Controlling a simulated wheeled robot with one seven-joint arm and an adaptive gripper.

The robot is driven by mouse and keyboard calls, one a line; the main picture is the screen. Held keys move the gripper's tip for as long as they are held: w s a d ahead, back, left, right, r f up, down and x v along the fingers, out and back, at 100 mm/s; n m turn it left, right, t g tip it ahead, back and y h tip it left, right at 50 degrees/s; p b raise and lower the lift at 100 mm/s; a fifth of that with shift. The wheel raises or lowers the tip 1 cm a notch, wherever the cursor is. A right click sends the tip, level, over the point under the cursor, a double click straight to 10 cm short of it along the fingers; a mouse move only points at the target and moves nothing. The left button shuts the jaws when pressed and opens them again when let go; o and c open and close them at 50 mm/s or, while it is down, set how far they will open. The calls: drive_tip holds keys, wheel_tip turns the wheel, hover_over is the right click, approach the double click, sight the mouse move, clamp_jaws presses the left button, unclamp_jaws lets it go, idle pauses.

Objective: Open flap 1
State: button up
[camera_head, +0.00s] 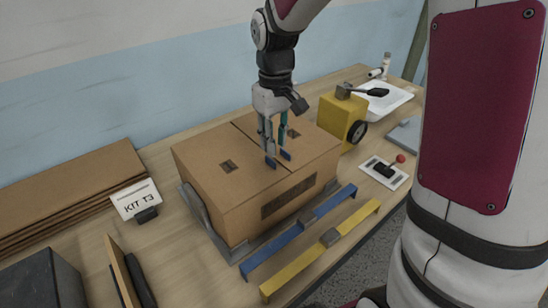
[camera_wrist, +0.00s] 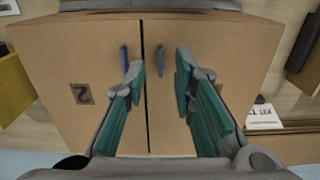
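The closed cardboard box (camera_head: 290,198) stands in a grey cradle on the table, its two top flaps meeting at a seam. The left flap (camera_head: 205,150) bears a dark label too small to read. The other flap (camera_wrist: 90,60) is marked 2. A blue tab stands on each flap near the seam: one on the left flap (camera_head: 271,163), one on the right flap (camera_head: 286,155). My gripper (camera_wrist: 160,68) is open and empty above the flaps, fingers apart near the tabs; contact is unclear.
A blue bar (camera_head: 300,232) and a yellow bar (camera_head: 320,252) lie before the box. A yellow block (camera_head: 342,118) stands close right, with a red-knobbed switch (camera_head: 385,172) nearby.

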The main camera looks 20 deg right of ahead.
sight(275, 163)
wheel_tip(275, 163, down, 6)
drive_tip(key=shift+f, duration=0.25)
clamp_jaws()
